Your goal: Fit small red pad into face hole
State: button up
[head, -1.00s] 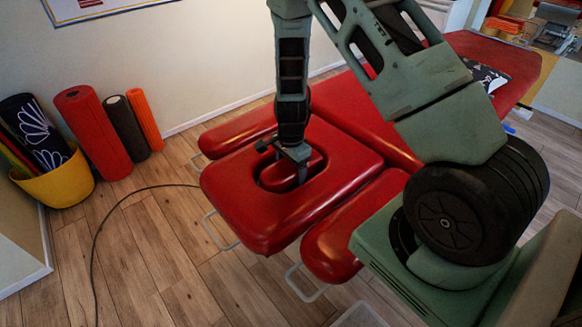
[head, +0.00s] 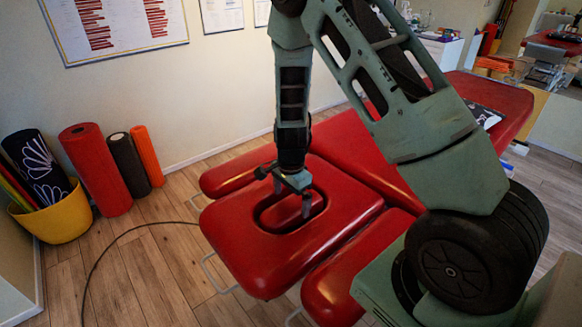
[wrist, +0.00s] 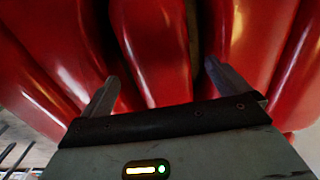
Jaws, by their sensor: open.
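The small red pad (head: 284,213) lies in the oval face hole of the red headrest (head: 245,250), partly hidden by my gripper in the head view. In the wrist view the pad (wrist: 152,45) runs lengthwise between my fingers, with dark gaps between it and the headrest on both sides. My gripper (head: 292,202) is over the hole, pointing down, with its fingers apart and not clamped on the pad. The fingers also show in the wrist view (wrist: 162,72), one on each side of the pad. I cannot tell how deep the pad sits.
Red armrest cushions (head: 335,285) flank the headrest, and the long red table (head: 460,95) stretches to the back right. A yellow basket (head: 60,218) and several rolls, including a red one (head: 95,168), stand by the wall. A dark cable (head: 105,250) crosses the floor at left.

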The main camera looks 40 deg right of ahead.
notch_tip(320, 180, up, 13)
jog(key=p, duration=0.1)
jog(key=shift+a+p, duration=0.1)
jog(key=shift+p, duration=0.2)
dwell(0.4)
jog(key=s+a+r+n+y+p, duration=0.1)
jog(key=s+a+r+n, duration=0.4)
jog(key=a, duration=0.4)
jog(key=s+a+r+n+y+p, duration=0.1)
jog(key=s+a+r+n, duration=0.3)
jog(key=a+n, duration=0.4)
jog(key=s+a+r+n+p, duration=0.1)
jog(key=s+a+r+n, duration=0.1)
jog(key=s+n, duration=0.4)
jog(key=s+a+r+n+h, duration=0.1)
jog(key=s+a+r+n, duration=0.2)
jog(key=s, duration=0.6)
jog(key=a+n, duration=0.2)
jog(key=n, duration=0.1)
jog(key=shift+s+r+p, duration=0.15)
jog(key=shift+r+p, duration=0.1)
jog(key=shift+p, duration=0.15)
